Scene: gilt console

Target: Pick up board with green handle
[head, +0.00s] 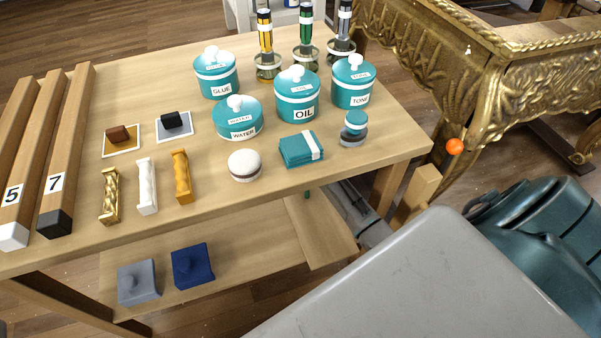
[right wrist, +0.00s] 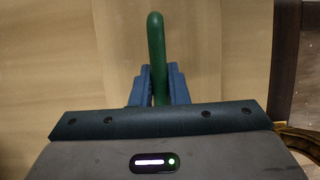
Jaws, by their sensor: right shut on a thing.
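A green handle (right wrist: 156,45) stands between the blue fingers of my right gripper (right wrist: 160,85) in the right wrist view, and the gripper is shut on it. Pale wood, likely the board, fills the view behind it. In the head view a light wooden board (head: 322,240) shows below the table's front edge, at the right end of the lower shelf, with a small green bit (head: 307,194) near its top. The table top hides its upper part. Part of my right arm shows just right of it. My left gripper is not in view.
A grey block (head: 137,283) and a navy block (head: 193,265) sit on the lower shelf. A gilt console (head: 440,60) stands close at the right.

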